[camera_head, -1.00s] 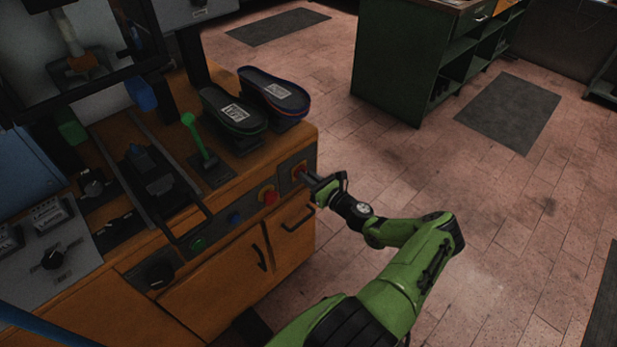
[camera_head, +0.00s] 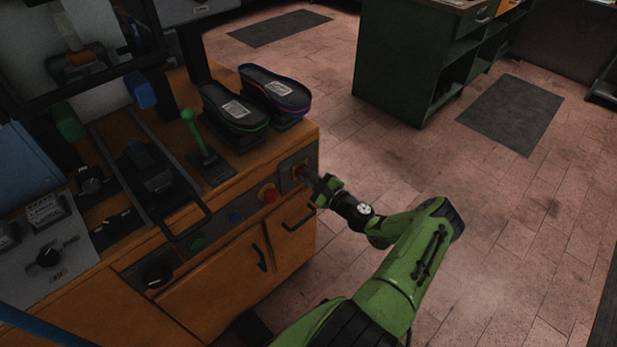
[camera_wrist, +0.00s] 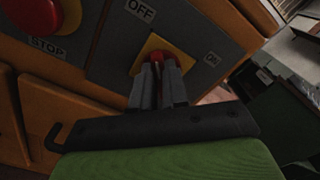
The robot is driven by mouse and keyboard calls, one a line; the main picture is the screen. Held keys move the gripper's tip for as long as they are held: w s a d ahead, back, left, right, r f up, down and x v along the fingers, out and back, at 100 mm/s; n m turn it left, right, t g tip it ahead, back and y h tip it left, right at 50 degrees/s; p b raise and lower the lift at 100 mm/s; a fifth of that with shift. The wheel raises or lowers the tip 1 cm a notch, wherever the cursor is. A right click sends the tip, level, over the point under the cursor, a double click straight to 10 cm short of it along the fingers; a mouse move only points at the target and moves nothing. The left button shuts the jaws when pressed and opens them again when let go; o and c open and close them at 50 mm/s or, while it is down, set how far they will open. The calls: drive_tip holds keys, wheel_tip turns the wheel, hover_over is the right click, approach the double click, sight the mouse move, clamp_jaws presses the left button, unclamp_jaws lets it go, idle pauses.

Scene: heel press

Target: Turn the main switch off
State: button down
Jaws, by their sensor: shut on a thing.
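The main switch is a red knob (camera_wrist: 157,57) on a yellow plate (camera_wrist: 143,60) in the wrist view. An OFF label (camera_wrist: 140,10) sits above it and an ON label (camera_wrist: 212,59) to its right. In the head view the switch (camera_head: 299,168) is at the right end of the machine's front panel. My gripper (camera_head: 308,178) reaches it from the right. In the wrist view my gripper (camera_wrist: 158,72) is shut on the red knob, with one finger on each side. The fingers hide much of the knob, so I cannot tell exactly where it points.
A red stop button (camera_head: 268,194) is left of the switch, with a blue button (camera_head: 235,218) and a green button (camera_head: 197,244) further left. A green-knobbed lever (camera_head: 197,135) and two shoe soles (camera_head: 274,92) stand on top.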

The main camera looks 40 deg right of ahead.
drive_tip(key=shift+f+n, duration=0.1)
drive_tip(key=shift+n, duration=0.2)
drive_tip(key=c, duration=1.1)
unclamp_jaws()
drive_tip(key=shift+c, duration=0.2)
drive_tip(key=s+p, duration=0.2)
drive_tip(key=s, duration=1.3)
drive_tip(key=shift+s+d, duration=0.2)
drive_tip(key=shift+s, duration=0.2)
